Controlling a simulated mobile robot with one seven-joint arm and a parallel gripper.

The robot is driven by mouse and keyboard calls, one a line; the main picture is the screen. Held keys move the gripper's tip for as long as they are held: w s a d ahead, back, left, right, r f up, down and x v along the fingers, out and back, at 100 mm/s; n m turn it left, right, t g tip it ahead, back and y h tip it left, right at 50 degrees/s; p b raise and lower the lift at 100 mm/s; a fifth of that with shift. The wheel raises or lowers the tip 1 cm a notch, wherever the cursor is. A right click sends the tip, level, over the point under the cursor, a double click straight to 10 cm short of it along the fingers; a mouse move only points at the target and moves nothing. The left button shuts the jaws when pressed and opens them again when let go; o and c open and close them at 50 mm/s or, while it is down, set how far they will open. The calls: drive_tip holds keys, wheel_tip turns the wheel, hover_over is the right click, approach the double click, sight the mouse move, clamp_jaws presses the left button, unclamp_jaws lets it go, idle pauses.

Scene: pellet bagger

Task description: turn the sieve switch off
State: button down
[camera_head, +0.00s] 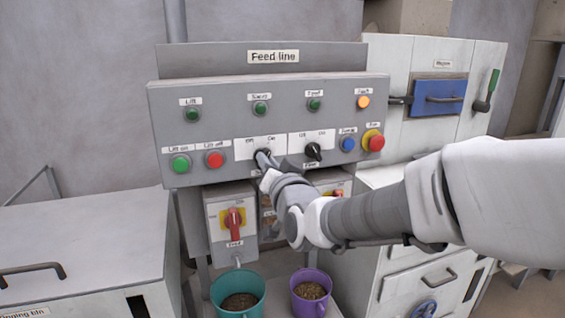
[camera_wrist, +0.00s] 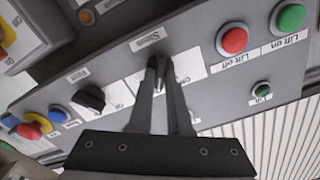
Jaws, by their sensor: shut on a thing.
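The sieve switch (camera_head: 263,153) is a small dark knob on a white plate marked off and on, low on the grey Feed line panel (camera_head: 215,125). My gripper (camera_head: 265,158) reaches it from the front right and covers much of it in the head view. In the wrist view, the fingertips of my gripper (camera_wrist: 161,65) are closed around the knob, beside a label that reads Sieve (camera_wrist: 148,40). The fingers hide most of the knob, so I cannot tell which way it points. The green sieve lamp (camera_head: 260,108) sits above it.
The black feed knob (camera_head: 313,151) is close on the right. The red lift off button (camera_head: 214,160) and green lift on button (camera_head: 180,163) are on the left. A red-handled rotary switch (camera_head: 234,222) sits below. Teal (camera_head: 238,298) and purple (camera_head: 311,292) buckets stand underneath.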

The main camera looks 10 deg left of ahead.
drive_tip(key=shift+n+b, duration=0.4)
drive_tip(key=shift+b, duration=0.2)
drive_tip(key=n+b, duration=1.1)
drive_tip(key=b, duration=0.2)
drive_tip(key=shift+s+a+b, duration=0.1)
drive_tip(key=shift+a+b, duration=0.05)
drive_tip(key=shift+b, duration=0.2)
drive_tip(key=shift+n, duration=0.3)
drive_tip(key=c, duration=0.9)
unclamp_jaws()
drive_tip(key=shift+o, duration=0.2)
drive_tip(key=shift+s, duration=0.15)
